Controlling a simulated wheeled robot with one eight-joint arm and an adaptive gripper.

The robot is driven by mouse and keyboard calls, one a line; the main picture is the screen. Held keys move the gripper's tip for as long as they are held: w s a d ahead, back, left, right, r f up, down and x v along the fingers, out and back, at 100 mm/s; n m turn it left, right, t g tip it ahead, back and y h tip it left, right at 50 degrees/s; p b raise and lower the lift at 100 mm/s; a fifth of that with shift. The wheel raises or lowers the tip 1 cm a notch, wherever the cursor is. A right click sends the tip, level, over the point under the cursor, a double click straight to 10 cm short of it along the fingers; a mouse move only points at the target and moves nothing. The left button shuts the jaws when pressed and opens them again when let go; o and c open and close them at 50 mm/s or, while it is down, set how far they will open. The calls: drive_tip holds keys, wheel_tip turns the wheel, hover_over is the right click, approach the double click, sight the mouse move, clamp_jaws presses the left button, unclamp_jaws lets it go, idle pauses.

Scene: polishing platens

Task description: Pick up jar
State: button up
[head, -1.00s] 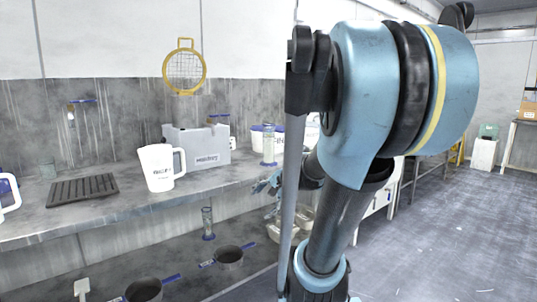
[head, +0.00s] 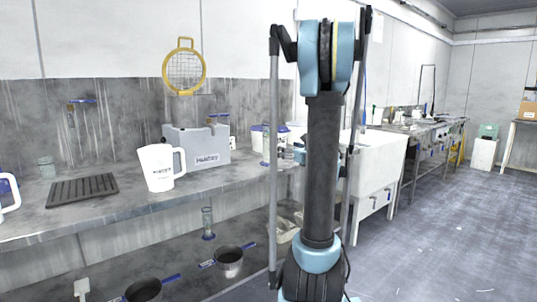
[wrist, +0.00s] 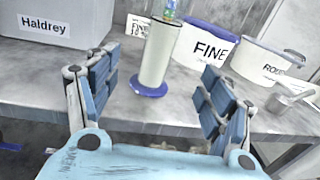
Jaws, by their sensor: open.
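My gripper (wrist: 158,75) is open and empty in the wrist view, its blue fingers spread at left and right. A small greenish glass jar (head: 47,168) stands at the bench's far left in the head view. I cannot tell which container is the task's jar. My arm mostly hides the gripper in the head view.
A grey box (wrist: 58,22) labelled Haldrey stands left of the cylinder. A white jug (head: 159,168) and a dark ribbed mat (head: 82,190) are on the bench. A pan (head: 229,262) and another cylinder (head: 208,222) are on the lower shelf.

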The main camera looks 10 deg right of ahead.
sight(273, 143)
drive_tip(key=shift+m, duration=0.3)
drive_tip(key=x, duration=1.2)
drive_tip(key=shift+w+d+r, duration=0.2)
drive_tip(key=shift+d, duration=0.15)
drive_tip(key=shift+x, duration=2.75)
drive_tip(key=shift+s+a+f, duration=0.1)
drive_tip(key=shift+s+a, duration=0.05)
drive_tip(key=shift+a, duration=0.05)
drive_tip(key=shift+c, duration=0.5)
drive_tip(key=c, duration=1.7)
drive_tip(key=shift+o, duration=0.2)
